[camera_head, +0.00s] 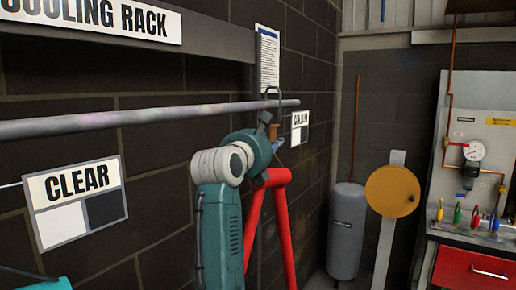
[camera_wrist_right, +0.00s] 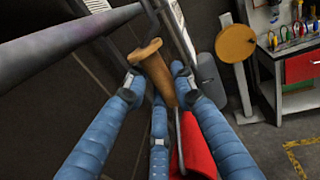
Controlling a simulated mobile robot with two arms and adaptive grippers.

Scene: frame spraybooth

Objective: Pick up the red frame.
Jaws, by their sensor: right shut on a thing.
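The red frame (camera_head: 281,228) hangs upright below the rail, partly behind my right arm. In the right wrist view a red part of it (camera_wrist_right: 198,150) shows below the fingers. A brown grip (camera_wrist_right: 150,62) sits above the red frame, beside a thin grey hanger (camera_wrist_right: 158,22). My right gripper (camera_head: 274,134) has its blue fingers closed around this grip, as the wrist view of the gripper (camera_wrist_right: 158,88) shows. The hanger's top loop is at the end of the grey rail (camera_head: 150,119); whether it touches the rail is unclear.
The rail runs along the dark block wall, with a CLEAR sign (camera_head: 76,203) beneath it. A grey tank (camera_head: 346,232), a round orange disc on a stand (camera_head: 393,191) and a red drawer bench (camera_head: 472,270) stand at right. Some floor shows before the bench.

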